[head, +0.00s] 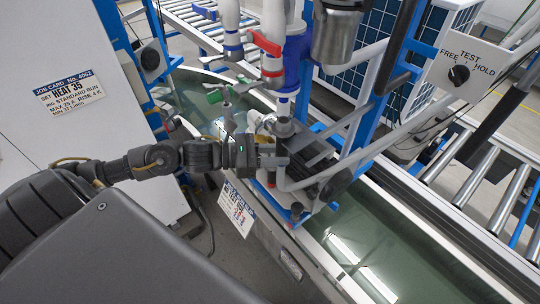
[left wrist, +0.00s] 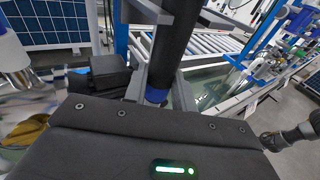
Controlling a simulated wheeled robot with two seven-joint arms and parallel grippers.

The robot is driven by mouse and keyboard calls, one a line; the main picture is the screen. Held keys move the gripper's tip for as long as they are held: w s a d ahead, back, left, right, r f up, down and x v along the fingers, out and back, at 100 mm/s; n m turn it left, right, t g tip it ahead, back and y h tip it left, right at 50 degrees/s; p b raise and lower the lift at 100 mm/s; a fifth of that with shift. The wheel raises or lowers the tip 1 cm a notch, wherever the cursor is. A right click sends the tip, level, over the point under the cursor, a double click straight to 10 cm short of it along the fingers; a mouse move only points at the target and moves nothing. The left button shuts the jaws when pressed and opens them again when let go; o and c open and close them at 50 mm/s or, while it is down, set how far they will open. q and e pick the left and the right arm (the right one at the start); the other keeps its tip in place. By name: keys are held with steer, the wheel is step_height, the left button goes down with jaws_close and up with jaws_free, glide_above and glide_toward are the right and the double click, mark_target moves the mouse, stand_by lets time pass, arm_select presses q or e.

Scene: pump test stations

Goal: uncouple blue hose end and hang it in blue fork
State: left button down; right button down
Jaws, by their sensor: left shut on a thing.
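My left gripper (head: 272,158) reaches in from the left to the pump station in the head view. In the left wrist view its two grey fingers (left wrist: 158,50) flank a thick dark cylinder (left wrist: 175,45) with a blue ring (left wrist: 156,96) at its lower end. They are shut on it, and it looks like the blue hose end. Whether it is still seated on a port is hidden. A grey tube (head: 375,150) bends up to the right from beside the gripper. I cannot pick out the blue fork. A dark arm at the right of the left wrist view seems to end in my right gripper (left wrist: 270,141).
A TEST/HOLD switch panel (head: 467,66) is at the upper right. A water tank (head: 375,245) and rollers (head: 490,190) lie right.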

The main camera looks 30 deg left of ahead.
arm_select(q)
steer(key=shift+w+d+r, duration=0.15)
steer(key=shift+w+d, duration=0.05)
steer(key=shift+w, duration=0.45)
steer(key=shift+w+d, duration=0.1)
steer(key=shift+w, duration=0.1)
steer(key=shift+f+b, duration=0.75)
steer(key=shift+b, duration=0.05)
steer(key=c, duration=1.1)
jaws_free()
steer(key=shift+o, duration=0.2)
steer(key=shift+f, duration=0.1)
